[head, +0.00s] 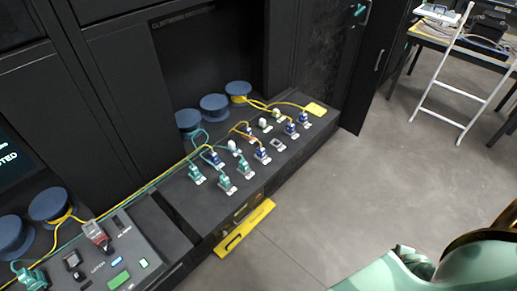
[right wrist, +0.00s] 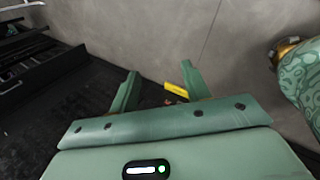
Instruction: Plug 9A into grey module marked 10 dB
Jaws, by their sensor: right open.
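A row of small plugs in sockets stands on the dark bench top in the head view. Some are teal (head: 227,184) and some are blue (head: 262,155), with teal and yellow cables. Their markings are too small to read, so I cannot tell which is 9A. A small grey block (head: 278,145) sits among them, and a grey and red block (head: 97,233) stands on the left panel. I cannot read 10 dB on either. My right gripper (right wrist: 158,75) is open in the right wrist view, with nothing between its fingers. My left gripper is not in view.
Several blue round spools (head: 214,107) stand behind the plugs. A yellow strip (head: 245,229) lies along the bench's front edge; a yellow piece also shows in the right wrist view (right wrist: 174,90). A white ladder (head: 448,75) and a table stand at the far right. The floor between is clear.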

